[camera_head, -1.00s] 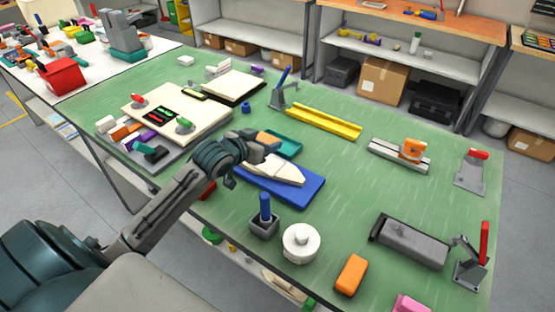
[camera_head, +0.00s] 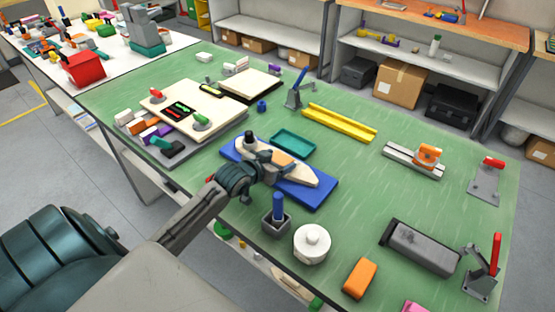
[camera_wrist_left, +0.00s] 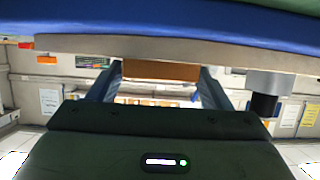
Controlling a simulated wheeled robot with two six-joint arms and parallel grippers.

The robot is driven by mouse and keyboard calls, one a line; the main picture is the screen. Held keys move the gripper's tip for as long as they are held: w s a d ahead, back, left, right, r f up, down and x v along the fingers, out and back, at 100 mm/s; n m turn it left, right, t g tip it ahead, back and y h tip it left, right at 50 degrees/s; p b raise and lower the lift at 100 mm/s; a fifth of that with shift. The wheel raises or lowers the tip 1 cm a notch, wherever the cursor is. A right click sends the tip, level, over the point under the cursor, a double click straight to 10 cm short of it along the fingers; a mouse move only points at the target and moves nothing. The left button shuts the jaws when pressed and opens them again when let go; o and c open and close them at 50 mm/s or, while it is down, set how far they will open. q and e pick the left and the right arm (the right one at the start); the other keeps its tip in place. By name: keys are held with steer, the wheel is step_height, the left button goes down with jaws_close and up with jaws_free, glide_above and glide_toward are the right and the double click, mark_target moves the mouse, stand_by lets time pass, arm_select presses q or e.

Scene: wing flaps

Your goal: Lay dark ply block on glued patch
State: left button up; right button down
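A white wing flap (camera_head: 299,173) lies on a blue board (camera_head: 314,193) at the table's near edge. My left gripper (camera_head: 270,167) is over the flap. In the left wrist view a brown ply block (camera_wrist_left: 160,71) sits between my finger tips (camera_wrist_left: 160,80), which meet its two ends. The block is close against the pale flap (camera_wrist_left: 190,50); I cannot tell whether it touches. In the head view the block (camera_head: 277,156) looks tan beside the gripper. The glued patch cannot be made out. My right gripper is not in view.
A grey and black cylinder (camera_wrist_left: 265,92) stands close beside one finger; its dark top (camera_head: 249,139) shows in the head view. An empty teal tray (camera_head: 293,143) lies behind the board. A blue-handled tool in a holder (camera_head: 277,212) and a white round pot (camera_head: 312,244) stand nearby.

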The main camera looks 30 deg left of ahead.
arm_select(q)
steer(key=shift+o, duration=0.9)
steer(key=shift+r, duration=0.2)
steer(key=d+v, duration=0.1)
steer(key=v, duration=1.1)
steer(key=shift+a, duration=0.45)
